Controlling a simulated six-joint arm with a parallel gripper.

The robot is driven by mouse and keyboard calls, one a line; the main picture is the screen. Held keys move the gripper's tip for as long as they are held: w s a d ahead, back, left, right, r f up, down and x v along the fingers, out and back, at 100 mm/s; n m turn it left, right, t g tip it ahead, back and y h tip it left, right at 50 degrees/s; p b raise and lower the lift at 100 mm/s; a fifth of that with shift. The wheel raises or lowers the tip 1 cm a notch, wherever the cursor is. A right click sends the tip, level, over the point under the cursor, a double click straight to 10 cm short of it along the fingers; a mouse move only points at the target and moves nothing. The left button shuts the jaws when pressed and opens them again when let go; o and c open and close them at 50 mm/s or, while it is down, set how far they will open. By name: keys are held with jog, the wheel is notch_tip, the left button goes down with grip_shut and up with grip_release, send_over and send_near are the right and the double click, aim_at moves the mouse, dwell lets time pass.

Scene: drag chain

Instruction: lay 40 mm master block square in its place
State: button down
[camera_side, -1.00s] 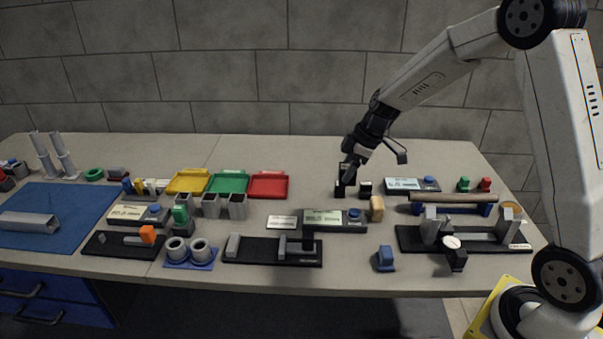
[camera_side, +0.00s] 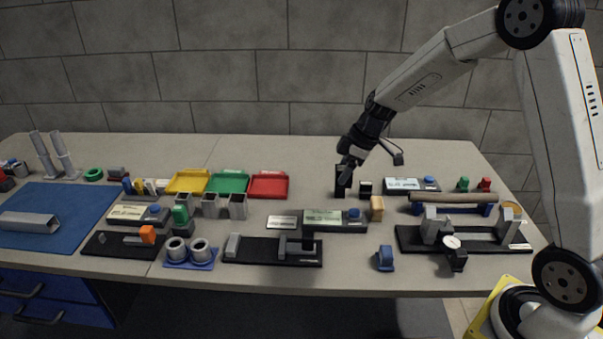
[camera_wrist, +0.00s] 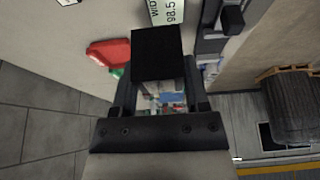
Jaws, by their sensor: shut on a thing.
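A dark, nearly black block (camera_side: 341,183), which I take for the 40 mm master block, stands about upright at the back of the bench, right of the red tray. My gripper (camera_side: 348,168) reaches down to its top from the upper right and is shut on it. In the wrist view the dark block (camera_wrist: 157,52) fills the space at the ends of my fingers (camera_wrist: 160,88). Its underside and whatever lies beneath it are hidden, so I cannot tell whether it rests on the bench.
A small black block (camera_side: 365,188) stands close on the right. A grey display unit (camera_side: 404,185) is beyond it. The red tray (camera_side: 268,185) lies to the left, and a second display unit (camera_side: 330,219) is in front. The bench behind is clear.

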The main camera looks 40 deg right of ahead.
jog(key=w+a+f, duration=0.1)
jog(key=w+a, duration=0.2)
jog(key=a, duration=0.8)
jog(key=w+a+f, duration=0.2)
jog(key=w+a, duration=0.2)
jog(key=a, duration=0.8)
jog(key=shift+f, duration=0.2)
jog(key=shift+f, duration=0.15)
jog(key=shift+f, duration=2.4)
jog(key=shift+f, duration=1.55)
grip_release()
jog(key=shift+s, duration=0.1)
jog(key=v, duration=0.8)
dwell(0.5)
